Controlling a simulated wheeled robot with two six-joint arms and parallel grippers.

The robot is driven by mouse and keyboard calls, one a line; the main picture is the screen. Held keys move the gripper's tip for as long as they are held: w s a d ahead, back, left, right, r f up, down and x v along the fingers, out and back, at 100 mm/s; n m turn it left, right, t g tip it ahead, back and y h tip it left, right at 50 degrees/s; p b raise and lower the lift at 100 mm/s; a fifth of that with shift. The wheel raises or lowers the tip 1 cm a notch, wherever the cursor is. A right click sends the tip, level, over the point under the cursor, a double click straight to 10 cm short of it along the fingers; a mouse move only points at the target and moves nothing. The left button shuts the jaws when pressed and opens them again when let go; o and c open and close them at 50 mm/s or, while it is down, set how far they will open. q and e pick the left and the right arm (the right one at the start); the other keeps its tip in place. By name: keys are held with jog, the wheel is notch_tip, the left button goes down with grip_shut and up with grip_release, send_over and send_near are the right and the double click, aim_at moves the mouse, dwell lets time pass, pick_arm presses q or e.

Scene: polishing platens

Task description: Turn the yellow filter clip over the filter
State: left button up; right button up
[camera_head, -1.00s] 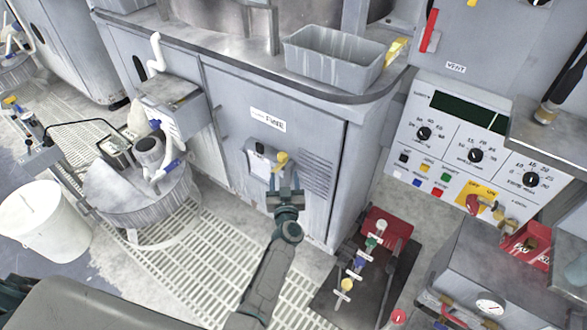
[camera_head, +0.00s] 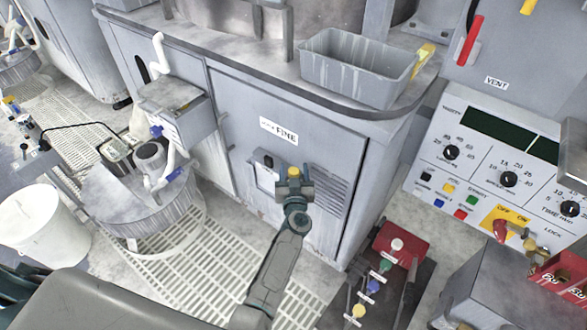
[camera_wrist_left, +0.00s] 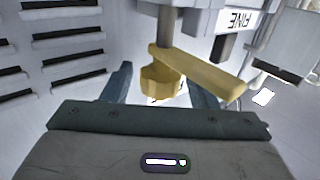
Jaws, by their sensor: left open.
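The yellow filter clip (camera_head: 293,171) is on the front of the grey cabinet below the FINE label. In the left wrist view the clip (camera_wrist_left: 205,72) shows a rounded cup-like part and a long flat bar reaching right. My left gripper (camera_head: 294,187) is at the clip, and in the left wrist view its open fingers (camera_wrist_left: 160,88) stand on either side of the rounded part. I cannot tell whether they touch it. A dark block and pale plate (camera_head: 265,172) sit left of the clip. I cannot make out the filter clearly. My right gripper is not in view.
Vent slots (camera_head: 328,190) lie right of the clip on the cabinet (camera_head: 240,110). A grey bin (camera_head: 355,75) stands on the ledge above. A control panel (camera_head: 480,160) is at right, a red block with coloured knobs (camera_head: 400,242) below it, and a white bucket (camera_head: 38,225) at left.

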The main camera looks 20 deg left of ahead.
pick_arm(q)
jog(key=c, duration=1)
jog(key=shift+o, duration=0.2)
